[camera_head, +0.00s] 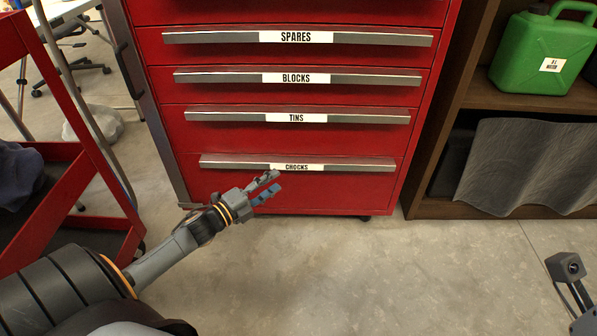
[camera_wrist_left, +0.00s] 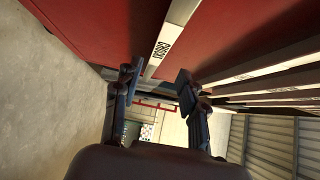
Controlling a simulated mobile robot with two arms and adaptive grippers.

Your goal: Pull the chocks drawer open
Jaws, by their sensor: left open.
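The chocks drawer (camera_head: 355,187) is the lowest drawer of the red cabinet in the head view. It looks shut, its front level with the others. Its long silver handle (camera_head: 235,162) carries a white CHOCKS label (camera_head: 297,167). My left gripper (camera_head: 277,182) is open just in front of the label, hiding its lower edge. In the left wrist view the handle (camera_wrist_left: 156,65) runs between the spread fingers of the left gripper (camera_wrist_left: 158,82). I cannot tell whether the fingers touch it. My right gripper's fingers are out of view.
Drawers labelled TINS (camera_head: 295,117), BLOCKS (camera_head: 295,78) and SPARES (camera_head: 297,37) are above. A red cart (camera_head: 105,160) stands at left. A wooden shelf (camera_head: 520,102) at right holds a green can (camera_head: 540,50) and a grey sheet (camera_head: 525,165). The floor (camera_head: 400,275) in front is clear.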

